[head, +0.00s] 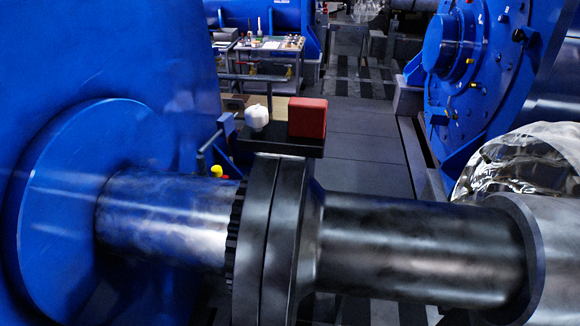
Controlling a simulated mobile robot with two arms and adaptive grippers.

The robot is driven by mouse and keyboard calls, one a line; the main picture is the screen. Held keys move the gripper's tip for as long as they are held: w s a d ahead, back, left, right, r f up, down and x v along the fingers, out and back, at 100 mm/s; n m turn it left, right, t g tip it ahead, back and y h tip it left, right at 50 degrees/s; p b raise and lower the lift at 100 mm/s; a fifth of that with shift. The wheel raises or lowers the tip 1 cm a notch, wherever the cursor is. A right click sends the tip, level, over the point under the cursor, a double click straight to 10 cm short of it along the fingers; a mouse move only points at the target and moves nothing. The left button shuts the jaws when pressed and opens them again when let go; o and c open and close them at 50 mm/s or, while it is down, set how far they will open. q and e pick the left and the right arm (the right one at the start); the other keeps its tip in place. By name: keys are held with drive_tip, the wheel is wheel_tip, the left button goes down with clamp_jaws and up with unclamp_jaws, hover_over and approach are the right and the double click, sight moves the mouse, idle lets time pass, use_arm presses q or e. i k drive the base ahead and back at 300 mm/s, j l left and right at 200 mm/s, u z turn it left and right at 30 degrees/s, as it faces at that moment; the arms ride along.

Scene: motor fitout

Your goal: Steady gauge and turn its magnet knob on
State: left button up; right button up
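I cannot make out a gauge or a magnet knob for sure in the head view. A red box (307,117) and a rounded white object (257,116) sit on a dark shelf (283,146) behind the shaft. Neither of my grippers is in view.
A thick metal shaft (420,245) with a dark flanged coupling (270,235) crosses the front, joining the blue motor housing (75,70) at left. A small yellow part (216,171) shows behind it. Clear wrapping (520,165) lies at right. A cluttered workbench (262,60) stands behind; the grey floor (365,160) between is open.

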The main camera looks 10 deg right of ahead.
sight(256, 117)
drive_tip(key=k+j+z, duration=0.1)
drive_tip(key=k+j, duration=0.7)
drive_tip(key=k, duration=0.2)
drive_tip(key=j+z, duration=0.05)
